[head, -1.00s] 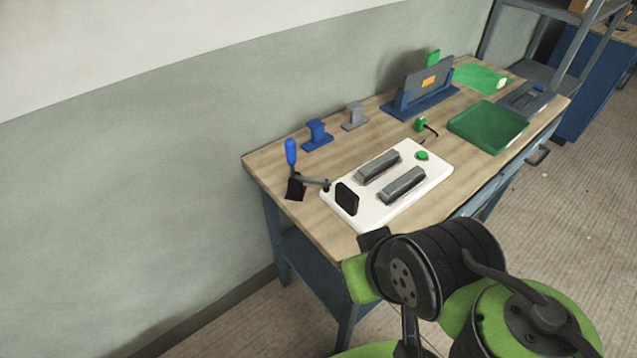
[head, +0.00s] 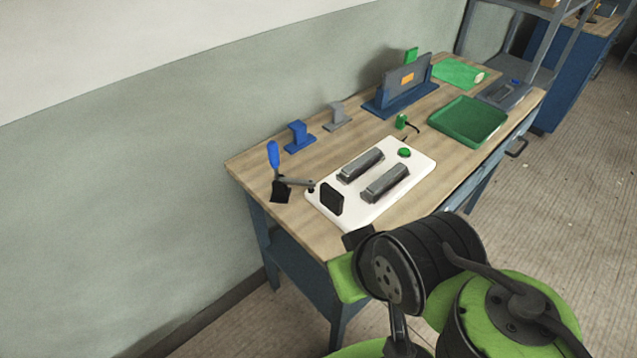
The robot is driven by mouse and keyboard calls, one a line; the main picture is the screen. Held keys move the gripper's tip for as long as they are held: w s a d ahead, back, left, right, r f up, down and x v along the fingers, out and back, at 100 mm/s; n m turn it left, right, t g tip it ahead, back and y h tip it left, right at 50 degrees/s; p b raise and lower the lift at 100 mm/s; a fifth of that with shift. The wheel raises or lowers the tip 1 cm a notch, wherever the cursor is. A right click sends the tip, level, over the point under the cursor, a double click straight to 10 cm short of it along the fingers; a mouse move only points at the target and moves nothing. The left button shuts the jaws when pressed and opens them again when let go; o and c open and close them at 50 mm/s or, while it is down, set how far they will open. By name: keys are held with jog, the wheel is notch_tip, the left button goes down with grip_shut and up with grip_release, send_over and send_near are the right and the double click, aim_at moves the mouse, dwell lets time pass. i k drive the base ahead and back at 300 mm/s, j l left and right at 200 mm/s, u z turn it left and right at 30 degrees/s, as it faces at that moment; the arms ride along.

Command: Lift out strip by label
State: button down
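A dark grey upright panel (head: 392,82) with an orange label (head: 407,78) stands in a blue holder (head: 381,112) at the back of the bench. A green tab (head: 411,55) shows above the panel's top edge; I cannot tell whether it belongs to a strip. No other strip is clear to me. My arm fills the lower right, in front of the bench. My gripper is not in view.
A green tray (head: 468,122) lies to the right. Blue (head: 298,136) and grey (head: 337,117) stands line the back.

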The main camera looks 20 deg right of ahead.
aim_at(376, 190)
jog(key=k+l+u, duration=0.1)
jog(key=l+u, duration=0.2)
jog(key=k+l+u, duration=0.25)
jog(key=l, duration=0.25)
jog(key=k+l+u, duration=0.1)
jog(key=l+u, duration=0.2)
jog(key=k+l+u, duration=0.25)
jog(key=l, duration=0.15)
jog(key=l+u, duration=0.35)
jog(key=k+l+u, duration=0.15)
jog(key=l+u, duration=0.25)
jog(key=l, duration=0.15)
jog(key=k+l+u, duration=0.15)
jog(key=l+u, duration=0.2)
jog(key=k+l+u, duration=0.2)
jog(key=l+u, duration=0.6)
jog(key=l, duration=0.2)
